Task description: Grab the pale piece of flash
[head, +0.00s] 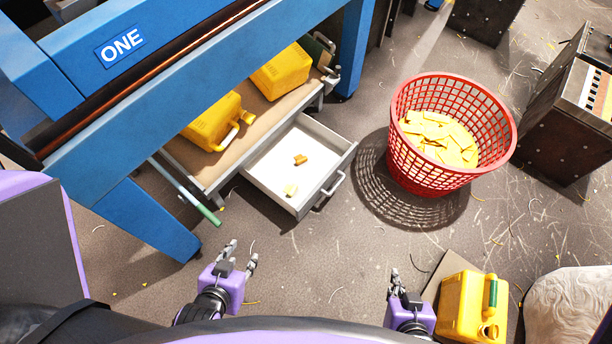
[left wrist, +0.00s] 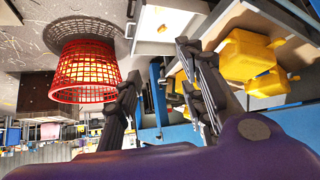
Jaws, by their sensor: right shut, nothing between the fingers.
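The pale piece of flash (head: 291,190) lies in the open white drawer (head: 262,168), near its front. A darker orange-brown piece (head: 300,159) lies behind it in the same drawer. The drawer also shows at the top of the left wrist view (left wrist: 157,43), with a small yellowish bit (left wrist: 162,28) in it. My left gripper (head: 242,253) is open and empty, in front of and below the drawer, apart from it. Its spread fingers also show in the left wrist view (left wrist: 158,60). My right gripper (head: 396,279) is shut and empty, near the bottom, left of a yellow jerry can (head: 465,308).
A red basket (head: 450,135) of yellow pieces stands right of the drawer. Two yellow jerry cans (head: 211,122) (head: 281,72) sit on the shelf under the blue machine (head: 190,50). A green-ended lever (head: 205,211) sticks out left of the drawer. Floor in front is mostly clear.

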